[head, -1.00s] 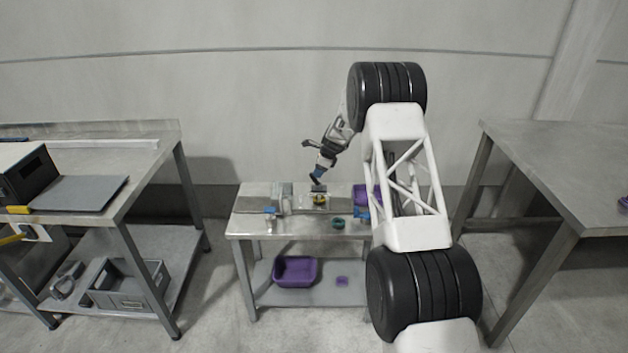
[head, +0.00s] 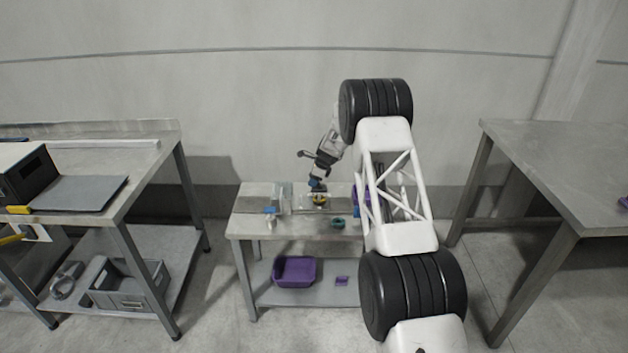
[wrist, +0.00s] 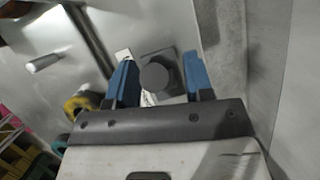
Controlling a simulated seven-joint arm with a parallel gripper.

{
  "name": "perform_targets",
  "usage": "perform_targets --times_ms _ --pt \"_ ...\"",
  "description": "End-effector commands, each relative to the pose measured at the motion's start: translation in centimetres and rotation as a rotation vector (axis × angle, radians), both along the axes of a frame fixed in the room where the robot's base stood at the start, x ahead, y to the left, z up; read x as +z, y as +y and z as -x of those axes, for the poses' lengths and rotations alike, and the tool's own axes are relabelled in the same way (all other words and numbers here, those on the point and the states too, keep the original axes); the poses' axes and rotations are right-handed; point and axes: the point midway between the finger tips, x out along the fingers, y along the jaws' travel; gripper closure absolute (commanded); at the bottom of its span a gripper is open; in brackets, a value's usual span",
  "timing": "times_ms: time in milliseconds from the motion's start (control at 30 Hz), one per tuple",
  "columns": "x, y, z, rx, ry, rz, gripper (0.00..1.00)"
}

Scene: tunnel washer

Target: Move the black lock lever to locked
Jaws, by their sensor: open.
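My gripper (head: 316,185) is low over the middle bench in the head view, just above a small dark part. In the wrist view, my gripper (wrist: 160,80) has two blue fingers spread apart. A dark grey round knob on a square base (wrist: 155,77) shows between them, with visible space on both sides. I cannot tell whether this dark part is the black lock lever or its mount, or whether the fingers reach down to its height. No locked or unlocked mark is readable. A pale label strip lies beside the base, partly hidden by the left finger.
A yellow ring-shaped part (wrist: 80,103) and a metal cylinder (wrist: 44,62) lie left in the wrist view. On the middle bench (head: 250,232) are a teal ring (head: 338,223) and a purple bin behind my arm. A purple tub (head: 295,271) sits on the lower shelf.

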Motion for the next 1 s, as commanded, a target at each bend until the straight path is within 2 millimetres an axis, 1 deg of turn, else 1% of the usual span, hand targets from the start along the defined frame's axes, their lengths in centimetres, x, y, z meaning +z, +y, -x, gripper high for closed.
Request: perform_targets --times_ms 67,100,167,300,400,767,1000 --pt "0.0 0.0 0.01 0.0 0.0 0.0 0.53" --pt "0.0 0.0 0.0 0.0 0.0 0.0 0.56" --pt "-0.01 0.01 0.01 0.0 0.0 0.0 0.65" --pt "-0.01 0.01 0.01 0.0 0.0 0.0 0.86" --pt "-0.01 0.01 0.02 0.0 0.001 0.0 1.0" --pt "-0.03 -0.05 0.05 0.001 0.001 -0.007 1.0" --pt "0.03 -0.26 0.08 -0.001 0.003 -0.054 1.0"
